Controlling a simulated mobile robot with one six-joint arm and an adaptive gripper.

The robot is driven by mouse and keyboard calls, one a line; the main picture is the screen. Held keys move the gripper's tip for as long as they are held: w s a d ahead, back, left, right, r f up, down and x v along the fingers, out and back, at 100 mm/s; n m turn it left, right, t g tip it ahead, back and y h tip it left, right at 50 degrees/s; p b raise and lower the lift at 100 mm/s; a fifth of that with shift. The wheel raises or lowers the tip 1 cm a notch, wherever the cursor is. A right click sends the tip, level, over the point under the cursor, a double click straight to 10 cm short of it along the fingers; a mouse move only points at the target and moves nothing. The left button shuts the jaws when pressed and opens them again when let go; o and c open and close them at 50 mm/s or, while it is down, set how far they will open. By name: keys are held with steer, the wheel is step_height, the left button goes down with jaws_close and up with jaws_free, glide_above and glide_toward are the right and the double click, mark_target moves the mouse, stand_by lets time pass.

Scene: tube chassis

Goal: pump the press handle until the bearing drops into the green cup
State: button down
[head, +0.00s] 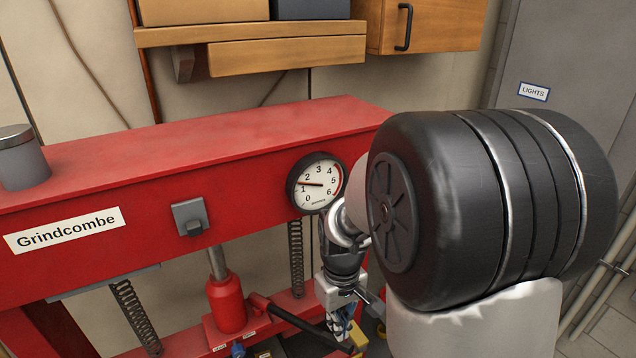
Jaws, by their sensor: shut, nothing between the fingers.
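The red press frame (110,185) fills the left and middle of the head view. A red bottle jack (227,303) stands under its beam. The press handle (292,320), a dark bar from a red socket beside the jack, slopes down to the right. My gripper (352,338) is shut at the lower middle, near the handle's far end. I cannot tell whether it touches the handle. The round gauge (319,182) has its needle between 1 and 2. The bearing and the green cup are not visible.
My large black arm joint covers the right middle. Two springs (296,258) hang under the beam, one on each side of the jack. A wooden shelf (285,52) and cabinet (430,25) are on the wall behind. A grey door (560,60) labelled LIGHTS is at right.

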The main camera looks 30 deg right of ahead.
steer(key=shift+f, duration=0.15)
steer(key=shift+f+b, duration=4.7)
steer(key=shift+f, duration=1.1)
step_height(320, 180, up, 12)
steer(key=p, duration=0.9)
steer(key=shift+f, duration=0.15)
step_height(320, 180, up, 5)
steer(key=p, duration=0.4)
